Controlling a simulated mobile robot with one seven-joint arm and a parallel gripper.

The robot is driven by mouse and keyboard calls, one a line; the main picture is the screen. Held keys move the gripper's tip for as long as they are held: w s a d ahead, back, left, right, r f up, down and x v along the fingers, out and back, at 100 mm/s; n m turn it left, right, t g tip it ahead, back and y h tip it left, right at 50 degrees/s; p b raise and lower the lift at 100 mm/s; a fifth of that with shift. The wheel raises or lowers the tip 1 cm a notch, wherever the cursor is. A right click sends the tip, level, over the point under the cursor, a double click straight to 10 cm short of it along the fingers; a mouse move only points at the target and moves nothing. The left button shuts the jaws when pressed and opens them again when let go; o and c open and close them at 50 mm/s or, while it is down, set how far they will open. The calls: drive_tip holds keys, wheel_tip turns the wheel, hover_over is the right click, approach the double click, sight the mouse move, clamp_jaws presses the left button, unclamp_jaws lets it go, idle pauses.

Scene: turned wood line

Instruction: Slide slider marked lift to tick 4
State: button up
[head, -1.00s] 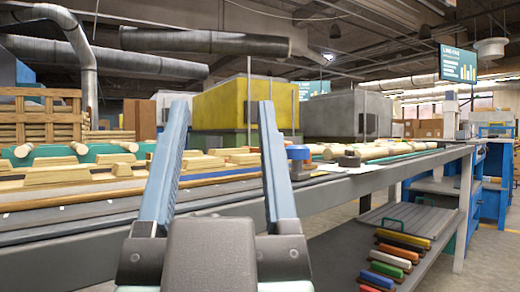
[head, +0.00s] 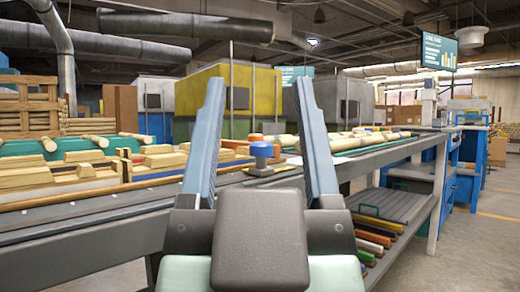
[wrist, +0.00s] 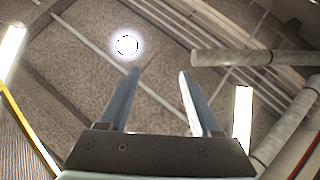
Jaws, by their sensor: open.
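My gripper (head: 261,84) is open and empty, with its two blue-grey fingers pointing up in the head view. In the wrist view the fingers (wrist: 158,72) stand apart against the ceiling, with nothing between them. I cannot make out a slider marked lift, its ticks or any lettering for it in either view. A blue round knob (head: 262,149) on a dark base sits on the line's near edge, seen between the fingers and beyond them. I cannot tell whether it belongs to the slider.
The long workbench line (head: 80,222) runs across in front, bearing wooden blocks (head: 165,160) and turned pieces. Coloured bars (head: 374,237) lie on a lower shelf at right. A blue workstation (head: 465,165) stands farther right. The floor at far right (head: 485,240) is clear.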

drive_tip(key=shift+o, duration=0.6)
wheel_tip(320, 180, up, 2)
drive_tip(key=n+g+y+p, duration=0.1)
drive_tip(key=g+p, duration=0.4)
drive_tip(key=p, duration=1.8)
hover_over(261, 143)
drive_tip(key=s, duration=0.6)
drive_tip(key=s+f+m+g+h+p, duration=0.1)
drive_tip(key=s+f+g+p, duration=0.4)
drive_tip(key=p, duration=1.8)
drive_tip(key=shift+t, duration=0.3)
drive_tip(key=w+p, duration=0.1)
drive_tip(key=w, duration=0.3)
drive_tip(key=w+p, duration=0.1)
drive_tip(key=w, duration=0.2)
drive_tip(key=w+p, duration=0.2)
drive_tip(key=w, duration=0.2)
drive_tip(key=shift+w+f, duration=0.25)
drive_tip(key=shift+w, duration=0.1)
drive_tip(key=shift+w+f+p, duration=0.15)
drive_tip(key=shift+w+p, duration=0.15)
drive_tip(key=shift+w, duration=0.45)
drive_tip(key=shift+w+f+p, duration=0.1)
drive_tip(key=shift+w+p, duration=0.2)
drive_tip(key=shift+w, duration=0.45)
